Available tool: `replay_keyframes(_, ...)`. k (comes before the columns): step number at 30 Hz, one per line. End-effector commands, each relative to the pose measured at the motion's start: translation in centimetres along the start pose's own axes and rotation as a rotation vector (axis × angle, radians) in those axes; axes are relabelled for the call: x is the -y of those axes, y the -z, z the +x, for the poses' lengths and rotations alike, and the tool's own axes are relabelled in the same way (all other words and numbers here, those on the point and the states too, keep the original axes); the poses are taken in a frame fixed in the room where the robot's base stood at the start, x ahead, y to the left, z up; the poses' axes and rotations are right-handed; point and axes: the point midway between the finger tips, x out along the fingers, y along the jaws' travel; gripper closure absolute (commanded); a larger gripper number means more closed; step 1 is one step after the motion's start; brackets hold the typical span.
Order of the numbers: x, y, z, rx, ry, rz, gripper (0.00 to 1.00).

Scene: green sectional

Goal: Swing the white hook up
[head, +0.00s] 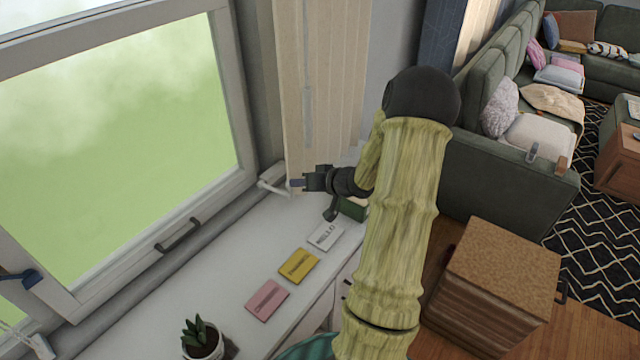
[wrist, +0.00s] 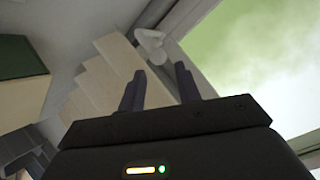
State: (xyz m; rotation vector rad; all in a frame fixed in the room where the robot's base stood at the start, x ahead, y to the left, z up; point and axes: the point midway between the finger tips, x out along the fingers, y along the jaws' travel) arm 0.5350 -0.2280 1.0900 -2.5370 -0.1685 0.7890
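The white hook (head: 272,185) sits at the corner of the window frame, beside the lower end of the beige curtain. In the wrist view a white, bent piece that looks like the hook (wrist: 150,42) lies just beyond my fingertips. My gripper (head: 293,183) is close to the right of the hook in the head view, in front of the curtain. The wrist view shows my two dark fingers (wrist: 158,76) apart with nothing between them. The hook appears apart from the fingers; its exact angle is hard to tell.
The window (head: 120,120) with a dark handle (head: 178,235) is at the left. Pink (head: 267,301), yellow (head: 298,266) and white (head: 325,236) cards lie on the white sill, near a potted plant (head: 202,342). A green box (head: 354,208) sits below my gripper. The beige curtain (head: 320,90) hangs behind.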

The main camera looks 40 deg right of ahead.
Motion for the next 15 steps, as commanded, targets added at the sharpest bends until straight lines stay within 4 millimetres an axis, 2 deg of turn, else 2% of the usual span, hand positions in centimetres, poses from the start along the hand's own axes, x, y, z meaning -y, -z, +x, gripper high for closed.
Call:
replay_keyframes(3,-0.1,0.1,-2.5,-0.002,-0.003,-0.001,0.67)
replay_keyframes(7,-0.1,0.1,-4.8,-0.002,-0.004,-0.001,0.67)
replay_keyframes(10,-0.1,0.0,-5.8,-0.002,-0.003,0.001,0.67)
replay_keyframes(15,0.0,0.0,-6.4,0.0,-0.001,0.0,0.67)
